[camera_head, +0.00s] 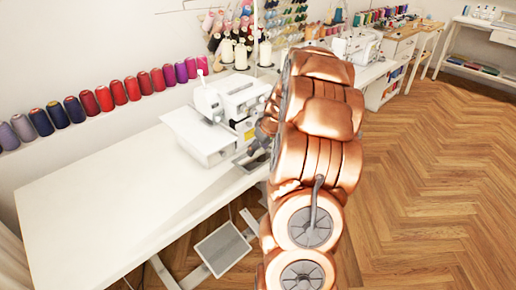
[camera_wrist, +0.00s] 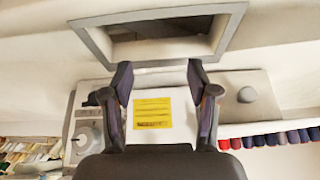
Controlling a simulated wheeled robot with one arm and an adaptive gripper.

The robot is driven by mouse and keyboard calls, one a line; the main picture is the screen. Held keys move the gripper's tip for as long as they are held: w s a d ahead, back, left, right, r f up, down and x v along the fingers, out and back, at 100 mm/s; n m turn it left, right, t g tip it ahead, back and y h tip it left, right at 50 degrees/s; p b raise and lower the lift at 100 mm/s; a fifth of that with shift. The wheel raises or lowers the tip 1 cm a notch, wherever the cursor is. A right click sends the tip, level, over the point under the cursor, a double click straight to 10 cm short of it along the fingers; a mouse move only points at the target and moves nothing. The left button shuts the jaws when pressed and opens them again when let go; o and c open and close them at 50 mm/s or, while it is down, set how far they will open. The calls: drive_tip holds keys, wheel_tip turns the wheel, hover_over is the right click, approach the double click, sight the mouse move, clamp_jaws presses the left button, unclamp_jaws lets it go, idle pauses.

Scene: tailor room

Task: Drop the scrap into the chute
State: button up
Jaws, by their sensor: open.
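My gripper (camera_wrist: 161,78) is open in the wrist view, with its two dark fingers apart and nothing seen between them. Beyond the fingers is the chute, a grey-framed rectangular opening (camera_wrist: 228,28) with a dark inside, at the top of that view. In the head view a small grey-framed opening (camera_head: 254,161) shows at the table edge beside the white sewing machine, partly hidden by my arm. The fingers are hidden behind my arm there. I cannot make out a scrap in either view.
The white sewing machine (camera_head: 233,100) stands on the white table (camera_head: 100,215); a yellow label (camera_wrist: 152,112) shows on a white surface in the wrist view. Coloured thread spools (camera_head: 104,98) line the wall. A foot pedal (camera_head: 222,248) sits below. Wooden floor is clear at right.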

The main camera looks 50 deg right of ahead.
drive_tip(key=v, duration=1.2)
idle(1.0)
drive_tip(key=shift+a, duration=0.1)
drive_tip(key=s+a+r+n+g+y+p, duration=0.1)
drive_tip(key=s+a+r+g+p, duration=0.15)
drive_tip(key=a, duration=1.05)
drive_tip(key=s+a+r+g+y+p, duration=0.1)
drive_tip(key=s+a+r, duration=0.15)
drive_tip(key=a, duration=1.15)
drive_tip(key=s+a+g+h+p, duration=0.1)
drive_tip(key=s+a, duration=0.4)
drive_tip(key=s, duration=0.5)
drive_tip(key=s+a+g+h+p, duration=0.1)
drive_tip(key=s+a, duration=0.4)
drive_tip(key=s, duration=0.5)
drive_tip(key=shift+a+f+g+p, duration=0.25)
drive_tip(key=shift+f+g+p, duration=0.15)
drive_tip(key=shift+g, duration=0.25)
